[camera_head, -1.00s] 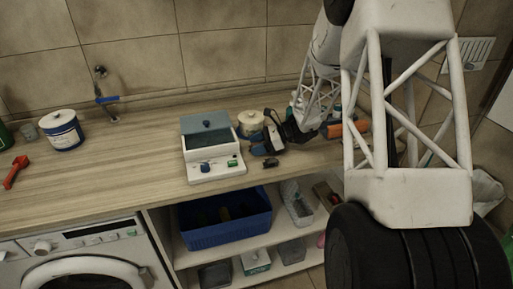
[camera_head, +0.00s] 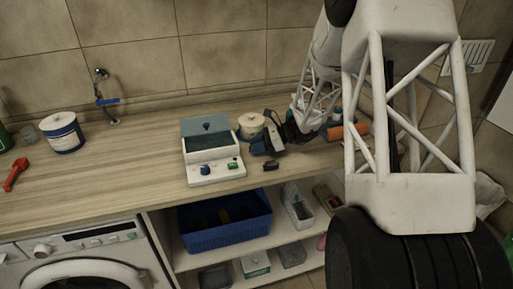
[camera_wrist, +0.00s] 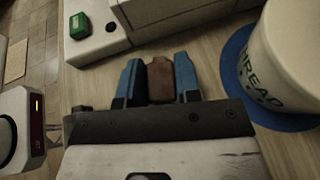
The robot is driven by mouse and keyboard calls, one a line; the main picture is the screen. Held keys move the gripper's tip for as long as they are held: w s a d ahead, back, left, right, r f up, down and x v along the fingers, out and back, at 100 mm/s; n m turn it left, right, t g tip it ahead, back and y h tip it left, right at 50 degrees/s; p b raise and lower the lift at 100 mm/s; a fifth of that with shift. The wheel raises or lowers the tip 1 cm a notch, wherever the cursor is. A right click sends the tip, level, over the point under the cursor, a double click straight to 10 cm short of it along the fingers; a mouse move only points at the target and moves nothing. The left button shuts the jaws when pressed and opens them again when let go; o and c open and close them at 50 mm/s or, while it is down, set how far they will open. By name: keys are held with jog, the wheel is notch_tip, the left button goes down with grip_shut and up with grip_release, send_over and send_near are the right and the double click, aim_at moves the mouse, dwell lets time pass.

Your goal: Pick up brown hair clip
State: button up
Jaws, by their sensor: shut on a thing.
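The brown hair clip (camera_wrist: 160,80) shows in the wrist view as a small brown piece between the two blue fingers of my gripper (camera_wrist: 158,82). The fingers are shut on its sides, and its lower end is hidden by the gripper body. In the head view my gripper (camera_head: 266,146) is low over the counter, just right of the white device. The clip cannot be made out there. I cannot tell whether it still touches the counter.
A white device (camera_head: 215,172) with a grey lid stands close left of my gripper. A cream pot (camera_head: 250,124) on a blue base stands close behind it. A small dark object (camera_head: 271,165) lies near the counter's front edge. The counter (camera_head: 125,150) further left is mostly clear.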

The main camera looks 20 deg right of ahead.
jog(key=shift+r, duration=0.5)
notch_tip(320, 180, up, 2)
jog(key=shift+r, duration=0.1)
jog(key=s, duration=0.5)
jog(key=s+a, duration=0.1)
jog(key=s, duration=0.4)
jog(key=s+r, duration=0.1)
jog(key=s, duration=0.5)
jog(key=shift+a, duration=0.15)
jog(key=shift+w, duration=0.1)
